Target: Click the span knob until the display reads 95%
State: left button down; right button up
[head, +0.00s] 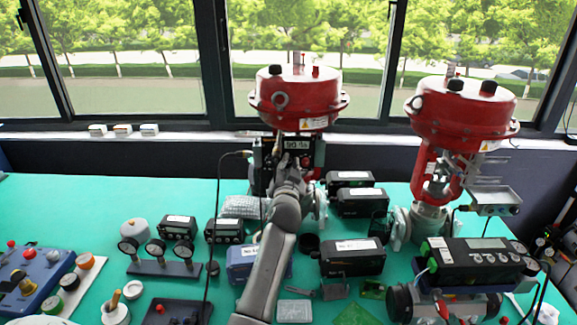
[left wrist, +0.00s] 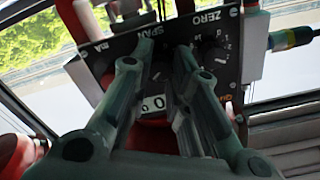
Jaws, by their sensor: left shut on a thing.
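The valve positioner is a dark box under the left red actuator, with its small display (head: 298,144) facing me in the head view. My left gripper (head: 297,163) is right at its front. In the left wrist view the panel (left wrist: 228,72) carries the words SPAN and ZERO and appears tilted. My left gripper's fingers (left wrist: 163,58) are closed in at the SPAN side, on the span knob, which they mostly hide. The zero knob (left wrist: 212,50) is beside them, free. The display (left wrist: 153,104) shows between the fingers, its reading partly covered and not clear. My right gripper is not in view.
A second red actuator (head: 462,112) stands at the right. Several black devices, a gauge stand (head: 163,267) and a blue control box (head: 30,275) lie on the green bench (head: 75,210). A dark cable (head: 208,255) hangs left of my arm. Windows are behind.

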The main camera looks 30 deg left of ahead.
pick_arm(q)
jog(key=shift+m, duration=0.6)
jog(key=c, duration=1.3)
grip_release()
jog(key=shift+f, duration=0.1)
jog(key=shift+v, duration=3.95)
